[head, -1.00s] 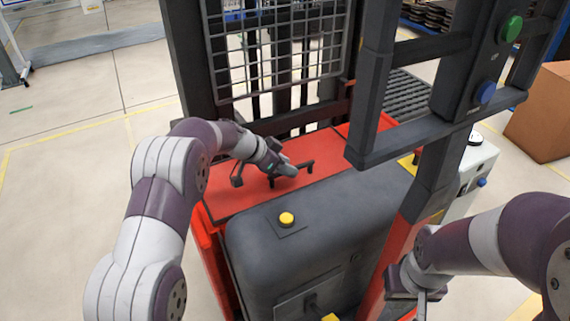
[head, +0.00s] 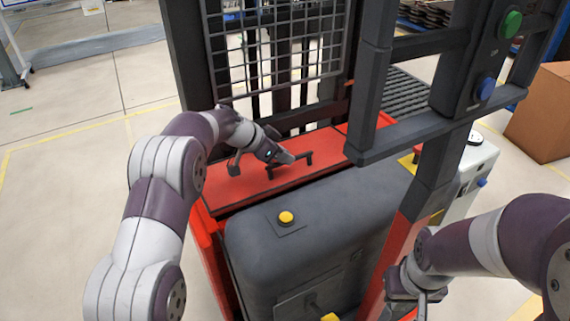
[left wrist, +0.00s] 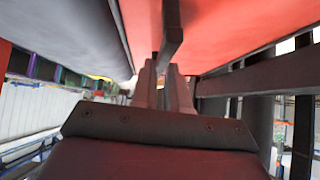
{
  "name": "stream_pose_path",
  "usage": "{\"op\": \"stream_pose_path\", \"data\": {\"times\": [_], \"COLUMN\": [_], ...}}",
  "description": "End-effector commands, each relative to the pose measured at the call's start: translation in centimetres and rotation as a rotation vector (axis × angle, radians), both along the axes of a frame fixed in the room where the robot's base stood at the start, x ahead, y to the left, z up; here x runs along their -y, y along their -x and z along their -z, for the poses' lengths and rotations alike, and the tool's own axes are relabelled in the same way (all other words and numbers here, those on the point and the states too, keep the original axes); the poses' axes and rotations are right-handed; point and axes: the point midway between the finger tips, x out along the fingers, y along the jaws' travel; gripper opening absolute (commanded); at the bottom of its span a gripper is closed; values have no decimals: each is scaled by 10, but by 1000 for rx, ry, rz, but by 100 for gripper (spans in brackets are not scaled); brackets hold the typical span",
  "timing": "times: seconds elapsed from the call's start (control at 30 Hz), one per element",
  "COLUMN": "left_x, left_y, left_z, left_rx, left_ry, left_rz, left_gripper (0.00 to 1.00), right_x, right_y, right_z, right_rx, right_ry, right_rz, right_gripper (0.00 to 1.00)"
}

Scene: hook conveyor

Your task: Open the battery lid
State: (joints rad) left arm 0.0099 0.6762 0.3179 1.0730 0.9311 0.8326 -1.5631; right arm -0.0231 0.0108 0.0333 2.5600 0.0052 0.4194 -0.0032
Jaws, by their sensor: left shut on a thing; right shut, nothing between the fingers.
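The battery lid (head: 232,190) is the flat red panel on top of the forklift, behind the dark grey battery cover, and its near edge appears slightly raised. Its dark handle (head: 304,160) stands up near the middle. My left gripper (head: 286,159) is shut on the handle. In the left wrist view, my left gripper's fingertips (left wrist: 166,84) close around the dark handle bar (left wrist: 172,42), with the red lid (left wrist: 235,28) beyond. My right gripper (head: 418,296) is shut and empty at the lower right, beside the forklift's red and black post, away from the lid.
The dark grey cover (head: 310,235) with a yellow button (head: 286,217) lies in front of the lid. A wire-mesh guard (head: 275,50) stands behind it. A black frame (head: 375,100) with green and blue buttons rises at the right. A cardboard box (head: 545,112) stands far right.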

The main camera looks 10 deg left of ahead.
Motion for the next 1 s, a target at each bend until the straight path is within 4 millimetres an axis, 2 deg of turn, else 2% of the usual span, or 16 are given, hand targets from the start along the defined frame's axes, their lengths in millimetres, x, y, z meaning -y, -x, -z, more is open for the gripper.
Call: {"op": "stream_pose_path", "data": {"times": [0.13,0.23,0.47,0.7,1.0], "left_x": [-9,-15,-27,-35,-39], "left_y": [-14,-21,-37,-48,-51], "left_z": [-21,-33,-54,-58,-51], "left_rx": [16,16,11,4,-1], "left_ry": [-4,-3,-5,-6,-8], "left_rz": [-7,-9,-11,-10,-9], "left_gripper": [0,0,0,0,0], "right_x": [0,0,0,0,0], "right_y": [0,0,0,0,0], "right_z": [-1,-10,-47,-76,-83], "right_rx": [0,0,0,0,0], "right_ry": [0,0,0,0,0], "right_rz": [0,0,0,0,0], "right_gripper": [0,0,0,0,0]}}
